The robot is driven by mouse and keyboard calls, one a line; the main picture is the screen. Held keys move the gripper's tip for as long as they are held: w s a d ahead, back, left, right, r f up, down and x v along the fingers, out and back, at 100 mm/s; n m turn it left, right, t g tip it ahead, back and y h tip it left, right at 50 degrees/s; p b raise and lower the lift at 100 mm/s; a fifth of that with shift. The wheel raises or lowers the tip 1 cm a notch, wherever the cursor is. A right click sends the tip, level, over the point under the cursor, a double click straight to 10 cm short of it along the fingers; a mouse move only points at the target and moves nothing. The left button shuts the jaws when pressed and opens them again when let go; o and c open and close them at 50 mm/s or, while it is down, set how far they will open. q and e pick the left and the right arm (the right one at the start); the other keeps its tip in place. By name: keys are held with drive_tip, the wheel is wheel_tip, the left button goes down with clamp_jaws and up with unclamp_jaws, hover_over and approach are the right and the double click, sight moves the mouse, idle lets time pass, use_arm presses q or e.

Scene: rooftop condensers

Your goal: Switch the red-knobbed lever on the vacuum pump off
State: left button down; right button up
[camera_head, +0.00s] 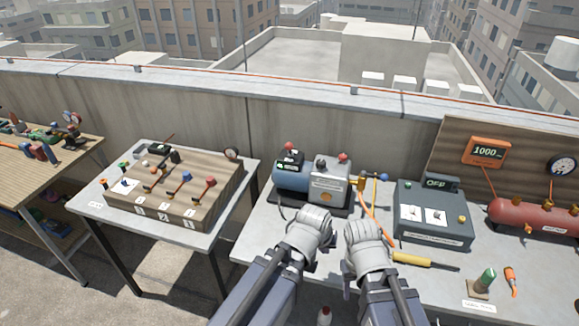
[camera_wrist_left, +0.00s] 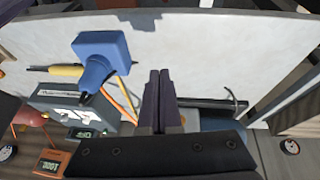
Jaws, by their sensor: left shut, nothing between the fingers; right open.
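The vacuum pump (camera_head: 325,187) has a blue motor (camera_head: 291,175) and a grey body, and stands at the left end of the right-hand bench. A red knob (camera_head: 289,146) sits above a dark box on the motor. Another red knob (camera_head: 343,157) tops the grey body. My left gripper (camera_head: 314,221) is just in front of the pump, apart from the red knobs. In the left wrist view its fingers (camera_wrist_left: 160,98) are closed together and empty, and hide much of the pump. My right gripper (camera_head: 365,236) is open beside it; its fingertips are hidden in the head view.
A grey box reading OFF (camera_head: 433,215), a yellow-handled tool (camera_head: 412,259) and a red tank (camera_head: 535,216) lie to the right. Orange hose runs beside the pump. A lever board (camera_head: 180,187) stands on the separate left table. A parapet wall runs behind.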

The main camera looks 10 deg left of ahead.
use_arm(q)
drive_tip(key=w+a+f+n+t+h+b, duration=0.15)
drive_tip(key=w+a+n+t+b, duration=0.25)
drive_tip(key=w+n+t+b, duration=0.7)
drive_tip(key=w+a+r+n+t+y+b, duration=0.2)
drive_tip(key=a+r+n+y+b, duration=0.1)
drive_tip(key=a+n+b, duration=0.1)
drive_tip(key=w+a+r+n+t+y+b, duration=0.2)
drive_tip(key=a+n+b, duration=0.3)
drive_tip(key=a, duration=0.3)
drive_tip(key=shift+r+t+y+b, duration=0.45)
drive_tip(key=shift+t+b, duration=0.1)
drive_tip(key=shift+t, duration=0.25)
drive_tip(key=shift+w, duration=0.15)
